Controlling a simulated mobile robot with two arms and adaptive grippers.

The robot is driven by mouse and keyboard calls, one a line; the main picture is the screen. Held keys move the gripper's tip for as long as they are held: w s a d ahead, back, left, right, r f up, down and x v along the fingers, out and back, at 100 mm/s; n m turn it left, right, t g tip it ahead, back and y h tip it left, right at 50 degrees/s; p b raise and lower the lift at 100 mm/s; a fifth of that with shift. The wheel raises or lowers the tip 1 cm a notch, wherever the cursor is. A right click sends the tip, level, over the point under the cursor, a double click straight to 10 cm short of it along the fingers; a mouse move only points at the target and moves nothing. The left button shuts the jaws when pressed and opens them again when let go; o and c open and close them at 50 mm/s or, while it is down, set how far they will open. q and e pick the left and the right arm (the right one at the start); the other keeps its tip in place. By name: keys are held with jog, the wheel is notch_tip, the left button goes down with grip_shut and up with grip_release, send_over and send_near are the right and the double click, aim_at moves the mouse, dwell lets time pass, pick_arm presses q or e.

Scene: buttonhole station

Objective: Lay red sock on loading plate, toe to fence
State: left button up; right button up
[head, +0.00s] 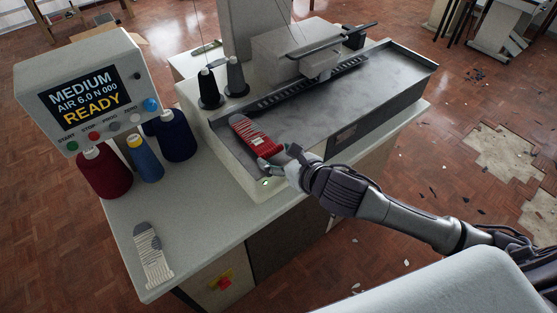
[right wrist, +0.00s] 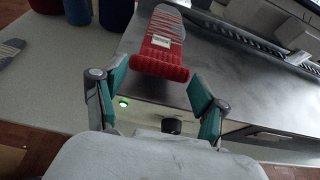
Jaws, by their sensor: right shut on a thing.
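The red sock (head: 252,136) has pale stripes, a white label and a grey toe. It lies over the left end of the grey metal loading plate (head: 345,103), toe pointing to the back left, near the left end of the dark toothed rail along the back, which may be the fence. My right gripper (head: 274,158) is shut on its red cuff end. In the right wrist view the teal finger pads (right wrist: 160,85) flank the cuff of the sock (right wrist: 164,42). I cannot tell whether the whole sock touches the plate. My left gripper is not in view.
A grey and white sock (head: 153,255) lies on the table's front left corner. Thread cones, including a dark red one (head: 103,170), stand under the display box (head: 82,92), which reads READY. Two dark cones (head: 236,75) stand behind the plate's left end. The plate's right part is clear.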

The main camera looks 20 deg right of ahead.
jog(key=shift+f, duration=0.95)
jog(key=shift+f, duration=0.1)
jog(key=o, duration=0.9)
jog(key=shift+o, duration=0.2)
jog(key=b+v, duration=0.1)
jog(key=v, duration=1.1)
jog(key=shift+r, duration=0.2)
